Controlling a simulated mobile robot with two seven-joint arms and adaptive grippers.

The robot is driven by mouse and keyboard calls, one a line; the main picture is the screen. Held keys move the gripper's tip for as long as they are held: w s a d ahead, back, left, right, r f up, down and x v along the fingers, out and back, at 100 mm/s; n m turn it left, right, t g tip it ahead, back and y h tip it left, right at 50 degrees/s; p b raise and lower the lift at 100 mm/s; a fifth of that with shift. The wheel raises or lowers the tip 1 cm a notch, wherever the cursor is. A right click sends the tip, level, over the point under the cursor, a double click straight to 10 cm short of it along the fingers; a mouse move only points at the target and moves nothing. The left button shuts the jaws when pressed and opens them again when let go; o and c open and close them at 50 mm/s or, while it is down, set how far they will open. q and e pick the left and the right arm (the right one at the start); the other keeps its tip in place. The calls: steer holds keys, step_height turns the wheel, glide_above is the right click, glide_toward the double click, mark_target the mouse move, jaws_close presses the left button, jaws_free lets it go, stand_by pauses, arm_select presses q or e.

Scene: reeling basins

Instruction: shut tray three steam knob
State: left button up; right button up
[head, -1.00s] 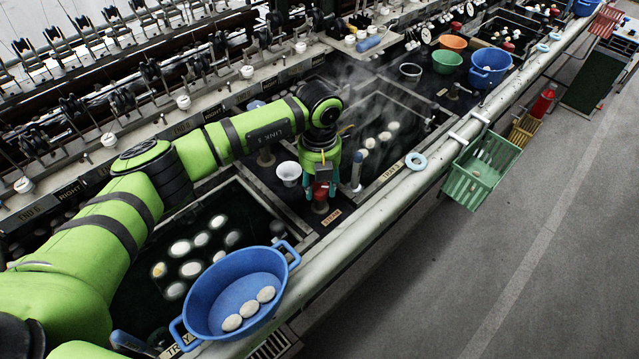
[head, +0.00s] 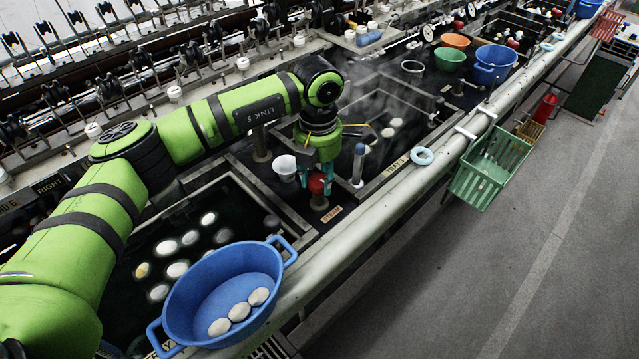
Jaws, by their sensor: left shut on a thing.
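My left gripper (head: 320,188) points down between the near basin and the steaming basin, its teal fingers shut on a red steam knob (head: 318,183). The knob sits on a short post beside a small "STEAM" label (head: 332,214). The fingers hide part of the knob. Just right of it is the steaming tray three basin (head: 396,172), with a "TRAY 3" label on its front rim. Pale cocoons float in it and steam rises over it. My right gripper is not in view.
A blue two-handled basin (head: 189,298) with three cocoons stands on the front rail at lower left. A white cup (head: 285,166) is left of the gripper and an upright grey-blue cylinder (head: 358,163) is right of it. A green basket (head: 490,167) hangs off the rail.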

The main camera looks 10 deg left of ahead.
mark_target(316, 181)
arm_select(q)
steer(key=shift+s+a+f+m+b, duration=0.1)
steer(key=shift+s+f+m+b, duration=0.2)
steer(key=shift+m+b, duration=0.45)
steer(key=o, duration=1.1)
steer(key=shift+o, duration=0.2)
steer(key=shift+a+r, duration=0.15)
steer(key=shift+w+r, duration=0.1)
steer(key=shift+w, duration=0.05)
steer(key=shift+r, duration=0.25)
step_height(316, 181, up, 11)
steer(key=shift+r, duration=0.2)
